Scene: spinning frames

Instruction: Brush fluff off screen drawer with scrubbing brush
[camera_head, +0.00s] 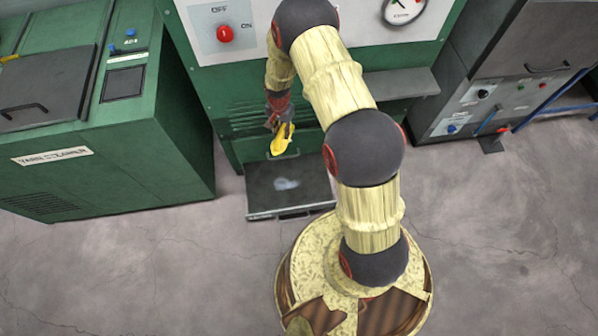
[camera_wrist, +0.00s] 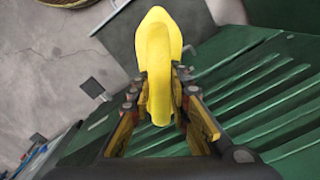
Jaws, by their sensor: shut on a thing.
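The scrubbing brush (camera_head: 283,139) is yellow and hangs in my gripper (camera_head: 278,122) above the back of the open screen drawer. My gripper is shut on the brush; the brush (camera_wrist: 158,65) fills the middle of the wrist view between the fingers (camera_wrist: 160,100). The bristles are not visible. The screen drawer (camera_head: 258,198) is a dark tray pulled out low at the front of the green machine. A pale patch of fluff (camera_head: 287,184) lies near the middle of its screen. The brush appears apart from the fluff. Part of the drawer (camera_wrist: 118,30) shows behind the brush in the wrist view.
The green machine (camera_head: 235,95) with a red knob (camera_head: 225,34) stands right behind the drawer. A green yarn steamer (camera_head: 165,160) stands close on the left. A grey cabinet (camera_head: 455,95) stands at the right. The concrete floor (camera_head: 120,270) in front is clear.

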